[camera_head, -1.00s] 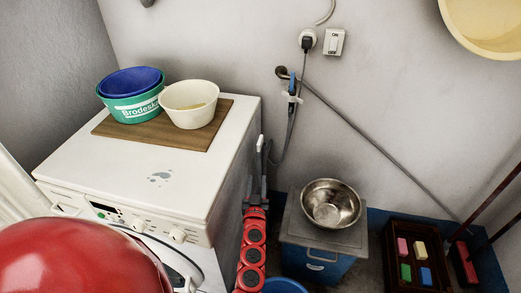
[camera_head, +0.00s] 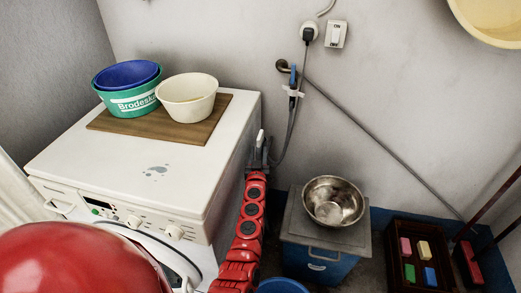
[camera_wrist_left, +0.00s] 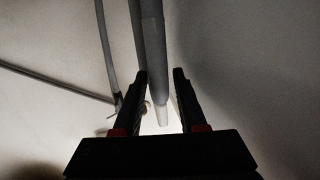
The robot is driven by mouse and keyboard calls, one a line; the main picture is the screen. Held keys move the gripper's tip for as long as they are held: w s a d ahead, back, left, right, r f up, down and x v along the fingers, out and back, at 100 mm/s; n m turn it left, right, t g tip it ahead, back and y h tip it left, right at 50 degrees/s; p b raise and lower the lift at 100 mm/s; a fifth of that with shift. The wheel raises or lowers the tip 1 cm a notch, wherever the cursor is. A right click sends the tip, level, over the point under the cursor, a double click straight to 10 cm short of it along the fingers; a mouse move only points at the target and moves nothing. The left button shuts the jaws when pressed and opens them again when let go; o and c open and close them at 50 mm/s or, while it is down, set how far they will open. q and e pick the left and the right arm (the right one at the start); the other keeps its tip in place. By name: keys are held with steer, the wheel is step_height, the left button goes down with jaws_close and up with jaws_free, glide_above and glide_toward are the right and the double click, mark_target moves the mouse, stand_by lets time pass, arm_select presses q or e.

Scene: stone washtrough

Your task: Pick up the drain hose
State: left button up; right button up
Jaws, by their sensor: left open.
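The drain hose is a grey tube with a pale end (camera_head: 260,137), standing up at the back right corner of the white washing machine. My left gripper (camera_head: 259,158) is just below that end in the head view, its red arm coming up along the machine's right side. In the left wrist view, the grey hose (camera_wrist_left: 152,40) reaches down between the two black fingers of my open left gripper (camera_wrist_left: 162,82). It looks nearer the left finger; I cannot tell whether they touch. My right gripper is not in view.
A second grey hose (camera_head: 289,130) hangs from the wall tap (camera_head: 283,66) close by. The washing machine (camera_head: 110,165) carries a board with tubs. A steel bowl (camera_head: 333,201) sits on a blue-sided box right of my arm. A crate (camera_head: 397,270) stands further right.

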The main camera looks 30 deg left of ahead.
arm_select(q)
jaws_close()
steer(key=shift+r, duration=0.1)
stand_by(0.4)
steer(key=shift+r+p, duration=0.55)
steer(key=shift+p, duration=0.1)
steer(key=r+p, duration=0.3)
steer(key=r, duration=0.1)
steer(key=r+p, duration=0.4)
steer(key=s+r+p, duration=0.1)
steer(key=r+p, duration=0.2)
steer(key=p, duration=0.1)
steer(key=shift+r, duration=0.4)
steer(key=f+v, duration=0.1)
steer(key=v, duration=1.2)
step_height(320, 180, up, 12)
steer(key=p, duration=1.1)
steer(key=shift+s+d+f, duration=0.2)
steer(key=shift+s+d, duration=0.15)
steer(key=shift+s, duration=0.1)
